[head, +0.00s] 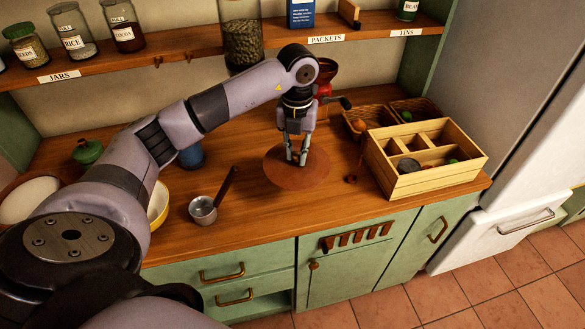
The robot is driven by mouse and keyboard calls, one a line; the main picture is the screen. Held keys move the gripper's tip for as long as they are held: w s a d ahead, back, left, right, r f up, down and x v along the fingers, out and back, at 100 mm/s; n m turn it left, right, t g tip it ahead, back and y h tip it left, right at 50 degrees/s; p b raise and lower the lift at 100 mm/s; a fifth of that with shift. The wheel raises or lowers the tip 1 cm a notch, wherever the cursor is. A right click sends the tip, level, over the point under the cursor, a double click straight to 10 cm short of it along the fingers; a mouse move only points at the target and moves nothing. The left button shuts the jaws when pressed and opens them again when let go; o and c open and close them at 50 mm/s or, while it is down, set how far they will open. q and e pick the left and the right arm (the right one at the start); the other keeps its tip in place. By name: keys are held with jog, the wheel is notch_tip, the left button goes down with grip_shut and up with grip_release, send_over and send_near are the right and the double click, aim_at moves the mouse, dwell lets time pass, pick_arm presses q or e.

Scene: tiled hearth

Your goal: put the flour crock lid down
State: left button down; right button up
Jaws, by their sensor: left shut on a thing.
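The flour crock lid, a flat round reddish-brown disc (313,174), is level over the middle of the wooden counter. My left gripper (297,161) points down at its centre, with the fingers shut on it; the fingertips hide the grip point. I cannot tell whether the lid touches the counter or is slightly above it. At the left edge is a wide round vessel with a pale inside (28,198), perhaps the flour crock, partly hidden by my left arm. My right gripper is not in view.
A divided wooden crate (430,181) stands right of the lid, with wicker baskets (368,122) behind. A small dark-red item (350,179) lies between lid and crate. A saucepan (203,210) is left of the lid. The counter in front of the lid is clear.

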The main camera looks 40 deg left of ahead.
aim_at(297, 162)
pick_arm(q)
notch_tip(297, 162, down, 5)
jog(key=shift+f+p, duration=0.2)
jog(key=shift+p, duration=0.2)
notch_tip(297, 162, down, 3)
jog(key=shift+d+f+p, duration=0.1)
jog(key=shift+f+p, duration=0.1)
jog(key=shift+p, duration=0.2)
jog(key=shift+f, duration=0.5)
jog(key=shift+f, duration=0.1)
jog(key=c, duration=2)
grip_release()
jog(key=shift+f, duration=0.1)
jog(key=o, duration=0.5)
